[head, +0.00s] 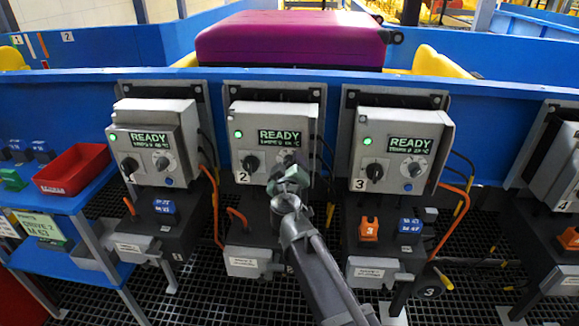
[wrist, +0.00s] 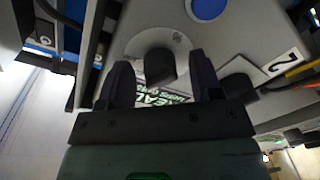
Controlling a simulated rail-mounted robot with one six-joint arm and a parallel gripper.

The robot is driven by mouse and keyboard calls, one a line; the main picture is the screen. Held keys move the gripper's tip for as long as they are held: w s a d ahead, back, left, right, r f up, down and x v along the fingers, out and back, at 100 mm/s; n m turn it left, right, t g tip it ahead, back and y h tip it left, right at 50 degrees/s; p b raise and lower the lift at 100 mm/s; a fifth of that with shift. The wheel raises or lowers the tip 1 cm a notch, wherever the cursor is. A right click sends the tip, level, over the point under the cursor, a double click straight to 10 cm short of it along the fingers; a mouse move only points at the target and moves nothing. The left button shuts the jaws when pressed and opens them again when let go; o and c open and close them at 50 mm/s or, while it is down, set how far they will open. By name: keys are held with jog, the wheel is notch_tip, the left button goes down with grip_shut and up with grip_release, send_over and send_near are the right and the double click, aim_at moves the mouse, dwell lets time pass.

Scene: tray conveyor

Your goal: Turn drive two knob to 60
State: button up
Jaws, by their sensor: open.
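The drive two box (head: 235,121) is grey, with a green READY display (head: 281,137), a lit green lamp and a black switch (head: 250,163) next to the label 2. My gripper (head: 289,176) is at the lower right of its face and hides most of the dial there. In the wrist view, the dark dial knob (wrist: 160,66) sits on a round pale scale plate (wrist: 146,40). My open gripper (wrist: 160,74) has one finger on each side of it, with visible gaps. The scale numbers and the pointer's setting are not readable.
Similar boxes for drive one (head: 150,112) and drive three (head: 398,122) stand to either side. A blue button (wrist: 208,8) and the black switch (wrist: 238,86) are close to my fingers. Orange cables hang between the boxes. A magenta suitcase (head: 290,38) lies behind.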

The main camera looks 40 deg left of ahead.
jog(key=c, duration=0.9)
jog(key=shift+n, duration=0.4)
jog(key=n, duration=0.3)
jog(key=shift+p, duration=0.3)
jog(key=shift+r+n+h, duration=0.1)
jog(key=shift+n+h, duration=0.2)
jog(key=shift+n, duration=2.1)
jog(key=o, duration=0.9)
